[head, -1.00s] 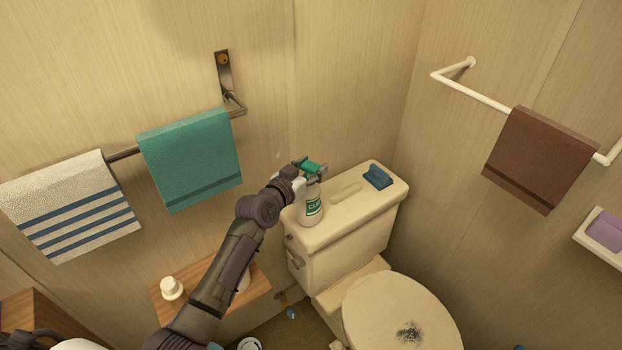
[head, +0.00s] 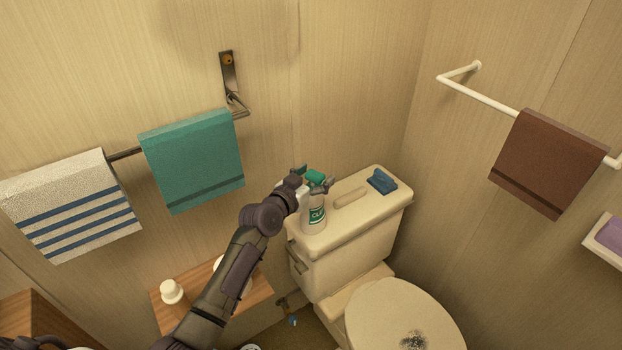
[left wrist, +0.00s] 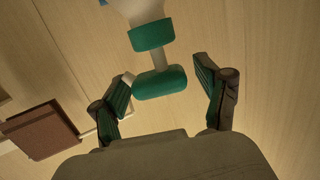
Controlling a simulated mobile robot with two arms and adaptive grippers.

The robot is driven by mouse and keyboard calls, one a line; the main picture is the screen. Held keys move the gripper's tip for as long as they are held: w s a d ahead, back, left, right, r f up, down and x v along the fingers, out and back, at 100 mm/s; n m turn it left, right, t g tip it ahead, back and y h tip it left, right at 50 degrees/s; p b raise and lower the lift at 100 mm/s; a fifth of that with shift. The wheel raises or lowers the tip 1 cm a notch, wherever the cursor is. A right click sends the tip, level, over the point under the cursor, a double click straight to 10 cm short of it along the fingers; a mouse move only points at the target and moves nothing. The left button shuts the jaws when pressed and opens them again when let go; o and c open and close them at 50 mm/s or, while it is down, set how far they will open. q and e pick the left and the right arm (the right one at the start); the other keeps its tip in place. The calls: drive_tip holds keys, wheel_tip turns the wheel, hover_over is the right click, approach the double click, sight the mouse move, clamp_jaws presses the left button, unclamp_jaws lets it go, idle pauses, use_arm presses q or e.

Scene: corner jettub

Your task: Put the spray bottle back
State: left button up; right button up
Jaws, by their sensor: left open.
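The spray bottle (head: 314,214) stands upright on the toilet tank lid (head: 340,222), near its left end. It has a white body, a green and white label and a green spray head. My left gripper (head: 312,184) is at the height of the spray head and hides part of it. In the left wrist view the fingers of the left gripper (left wrist: 165,90) are spread, with the green spray head (left wrist: 160,82) between and just ahead of them. Neither finger visibly touches it there. My right gripper is not in view.
A blue brush-like object (head: 382,181) lies on the tank lid's right end. A wooden shelf (head: 258,290) with a white container (head: 172,291) is below my left arm. Teal (head: 193,160) and striped (head: 75,208) towels hang on the left wall, a brown towel (head: 547,163) on the right.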

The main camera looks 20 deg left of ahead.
use_arm(q)
drive_tip(key=b+v, duration=0.1)
drive_tip(key=v, duration=1.1)
drive_tip(key=s+d+f+g, duration=0.4)
drive_tip(key=s+f+g, duration=0.1)
drive_tip(key=s+f, duration=0.5)
drive_tip(key=s+a+f+n+g+y, duration=0.1)
drive_tip(key=s+f+g+y, duration=0.15)
drive_tip(key=s, duration=0.75)
drive_tip(key=s+a+f+g+y, duration=0.1)
drive_tip(key=s+g, duration=0.3)
drive_tip(key=s, duration=0.6)
wheel_tip(320, 180, down, 27)
drive_tip(key=s+g, duration=0.2)
drive_tip(key=s+a+f+g, duration=0.1)
drive_tip(key=s+a+f, duration=0.1)
drive_tip(key=s+f, duration=1.3)
drive_tip(key=shift+s+a+f+y, duration=0.3)
drive_tip(key=shift+s+a+y, duration=0.05)
drive_tip(key=shift+s, duration=0.55)
